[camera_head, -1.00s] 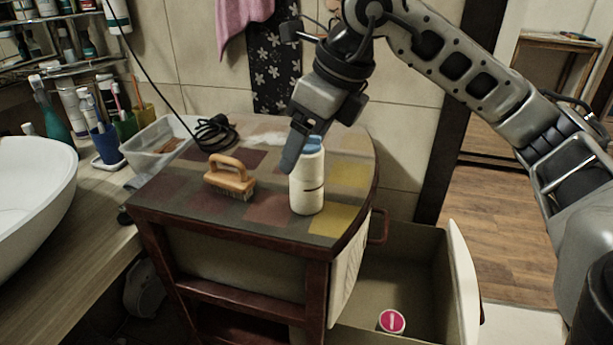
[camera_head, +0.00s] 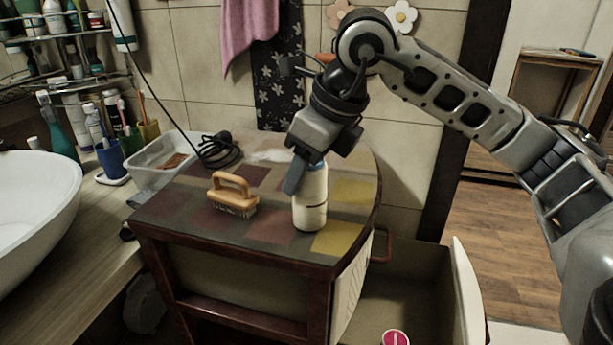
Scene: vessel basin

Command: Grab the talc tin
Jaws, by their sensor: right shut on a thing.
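The talc tin (camera_head: 311,205) is a tall white cylinder with a thin dark band. It stands upright on the patchwork cabinet top (camera_head: 207,221), near its right front. My right gripper (camera_head: 308,172) comes down on it from above and is shut on its upper end. One dark finger lies along the tin's left side; the other finger is hidden. The tin's base still appears to rest on the top. My left gripper is not in view.
A wooden brush (camera_head: 233,196) stands left of the tin. A coiled black cable (camera_head: 217,150) and a clear plastic tub (camera_head: 158,168) lie further left. An open drawer (camera_head: 405,270) at the lower right holds a round pink-lidded container (camera_head: 395,339). A white basin (camera_head: 35,205) is at far left.

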